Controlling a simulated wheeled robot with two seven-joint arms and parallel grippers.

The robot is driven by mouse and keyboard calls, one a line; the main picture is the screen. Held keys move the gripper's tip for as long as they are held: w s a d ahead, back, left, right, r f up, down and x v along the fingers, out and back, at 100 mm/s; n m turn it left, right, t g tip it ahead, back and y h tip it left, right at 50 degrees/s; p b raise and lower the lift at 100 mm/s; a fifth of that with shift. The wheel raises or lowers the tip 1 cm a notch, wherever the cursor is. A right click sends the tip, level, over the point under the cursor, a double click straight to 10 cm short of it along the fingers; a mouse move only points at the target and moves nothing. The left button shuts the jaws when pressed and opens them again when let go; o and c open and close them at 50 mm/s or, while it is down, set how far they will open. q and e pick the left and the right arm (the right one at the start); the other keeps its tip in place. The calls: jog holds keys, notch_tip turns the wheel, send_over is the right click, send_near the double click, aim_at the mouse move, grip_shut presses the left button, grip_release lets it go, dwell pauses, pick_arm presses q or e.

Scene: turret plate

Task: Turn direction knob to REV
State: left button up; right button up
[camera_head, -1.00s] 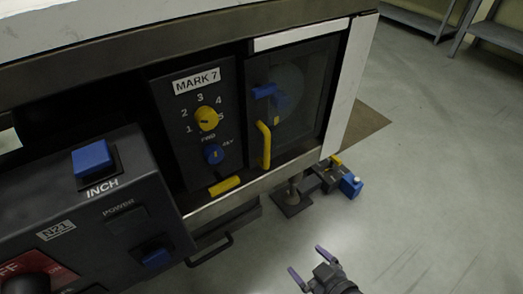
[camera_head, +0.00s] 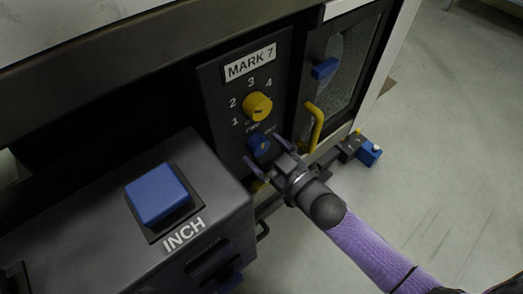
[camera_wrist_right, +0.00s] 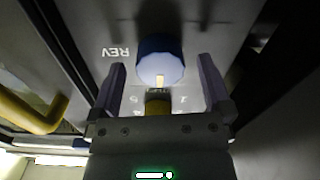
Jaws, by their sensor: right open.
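The blue direction knob (camera_head: 261,144) is on the dark MARK 7 panel (camera_head: 214,84), below the yellow numbered dial (camera_head: 257,106). My right gripper (camera_head: 265,152) is open in front of the knob. In the right wrist view the knob (camera_wrist_right: 160,50) lies between the two purple fingers, with a gap on both sides. Its pale mark (camera_wrist_right: 159,81) faces the yellow dial. The REV label (camera_wrist_right: 117,52) is upside down to the left; in the head view a finger partly covers it. My left gripper is not in view.
A yellow handle (camera_head: 316,125) and a door with a blue latch (camera_head: 325,68) are just right of the panel. The control box with the blue INCH button (camera_head: 158,194) juts out at lower left. Open floor (camera_head: 450,170) is on the right.

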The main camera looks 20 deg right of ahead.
jog(key=shift+w+a, duration=0.15)
jog(key=shift+w, duration=0.25)
jog(key=c, duration=1.3)
jog(key=shift+o, duration=0.2)
